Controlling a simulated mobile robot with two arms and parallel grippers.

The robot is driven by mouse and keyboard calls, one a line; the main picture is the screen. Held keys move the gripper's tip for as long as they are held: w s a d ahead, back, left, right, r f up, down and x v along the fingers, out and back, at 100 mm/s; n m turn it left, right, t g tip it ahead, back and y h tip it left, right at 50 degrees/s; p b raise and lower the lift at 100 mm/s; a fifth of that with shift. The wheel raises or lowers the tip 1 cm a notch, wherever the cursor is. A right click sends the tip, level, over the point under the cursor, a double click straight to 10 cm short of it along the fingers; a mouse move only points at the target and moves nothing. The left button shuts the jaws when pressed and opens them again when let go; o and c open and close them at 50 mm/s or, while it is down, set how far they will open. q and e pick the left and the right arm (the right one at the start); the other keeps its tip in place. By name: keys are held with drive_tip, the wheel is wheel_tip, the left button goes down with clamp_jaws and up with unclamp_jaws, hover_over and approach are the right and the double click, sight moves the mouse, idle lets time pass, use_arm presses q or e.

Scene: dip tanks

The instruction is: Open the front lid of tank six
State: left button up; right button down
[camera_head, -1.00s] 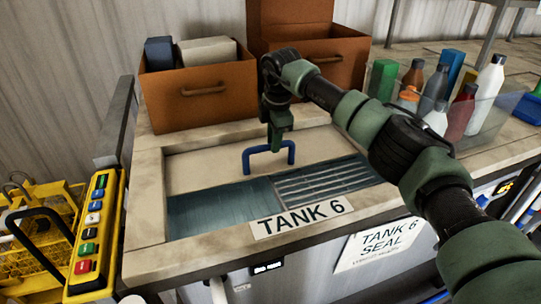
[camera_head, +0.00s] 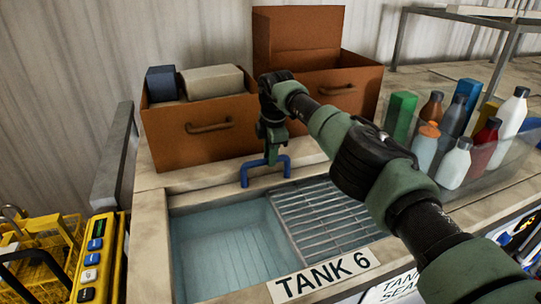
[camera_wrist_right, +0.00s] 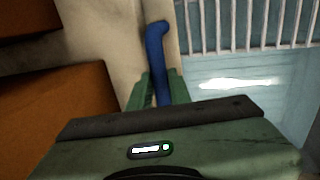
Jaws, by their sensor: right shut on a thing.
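Tank six (camera_head: 230,250) lies open in the middle of the head view, with clear bluish water and a "TANK 6" label (camera_head: 323,277) on its front rim. A blue bridge-shaped handle (camera_head: 286,165) stands at the back edge of the opening, on a beige lid strip (camera_head: 210,188). My right gripper (camera_head: 272,157) reaches down from behind and is shut on the handle's crossbar. In the right wrist view the blue handle (camera_wrist_right: 155,45) runs between the fingers of my right gripper (camera_wrist_right: 158,92), beside the water. My left gripper is not in view.
A metal rack (camera_head: 325,215) covers the tank's right part. Two brown boxes (camera_head: 205,145) (camera_head: 345,90) stand close behind the handle. A clear bin of several bottles (camera_head: 480,160) is at right. A yellow button panel (camera_head: 98,255) is at lower left.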

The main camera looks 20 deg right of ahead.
drive_tip(key=c, duration=1.3)
unclamp_jaws()
drive_tip(key=shift+s, duration=0.1)
wheel_tip(320, 180, up, 8)
drive_tip(key=s+b, duration=0.1)
drive_tip(key=b, duration=0.1)
drive_tip(key=shift+s+f+b, duration=0.15)
drive_tip(key=shift+s+b, duration=0.1)
drive_tip(key=shift+b, duration=0.05)
